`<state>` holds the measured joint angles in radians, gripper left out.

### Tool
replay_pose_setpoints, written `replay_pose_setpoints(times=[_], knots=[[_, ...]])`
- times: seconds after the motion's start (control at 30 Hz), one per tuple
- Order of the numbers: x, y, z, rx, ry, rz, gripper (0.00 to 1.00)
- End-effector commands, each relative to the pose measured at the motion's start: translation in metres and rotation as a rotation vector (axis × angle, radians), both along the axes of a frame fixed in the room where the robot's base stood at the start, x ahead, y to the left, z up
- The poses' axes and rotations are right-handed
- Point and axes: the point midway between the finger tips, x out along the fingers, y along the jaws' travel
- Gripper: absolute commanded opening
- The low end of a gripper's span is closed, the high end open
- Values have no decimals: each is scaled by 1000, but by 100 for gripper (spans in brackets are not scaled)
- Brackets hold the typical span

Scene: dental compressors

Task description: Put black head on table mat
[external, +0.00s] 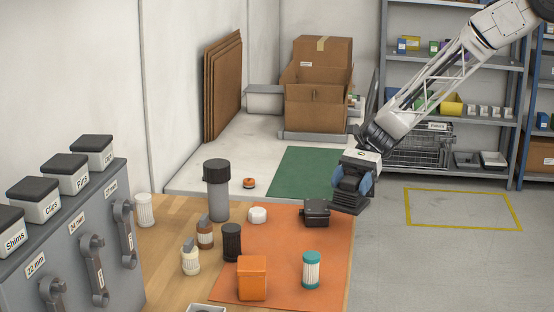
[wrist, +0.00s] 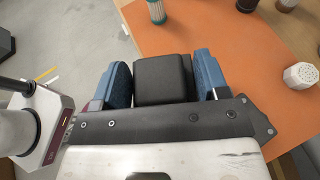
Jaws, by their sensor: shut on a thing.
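My gripper (external: 350,187) has blue fingers, closed on both sides of a black block, the black head (wrist: 163,80). In the external view the dark ribbed underside of the head (external: 350,206) shows below the fingers, near the right edge of the orange mat (external: 275,265). I cannot tell how high it hangs. In the wrist view the head overlaps the left edge of the orange mat (wrist: 235,45). A second black boxy thing (external: 316,212) sits on the orange mat just left of my gripper and does not show clearly in the wrist view.
The orange mat carries a teal-capped filter (external: 311,270), an orange box (external: 252,278) and a white piece (external: 258,215). Dark and white jars and a tall grey canister (external: 217,190) stand to the left. A green mat (external: 305,170) lies behind. Bare floor is on the right.

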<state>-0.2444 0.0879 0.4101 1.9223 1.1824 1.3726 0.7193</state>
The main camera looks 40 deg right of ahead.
Motion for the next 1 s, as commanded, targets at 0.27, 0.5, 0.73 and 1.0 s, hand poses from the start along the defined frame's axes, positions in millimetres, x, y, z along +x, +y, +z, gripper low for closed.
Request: replay_pose_setpoints(times=[0.27, 0.5, 0.73, 1.0], knots=[[62, -48, 0, -2, -5, -168, 25], [111, -96, 0, -2, -5, -314, 25], [155, -147, 1, -1, -6, -451, 25], [200, -215, 1, 4, -1, -614, 25]])
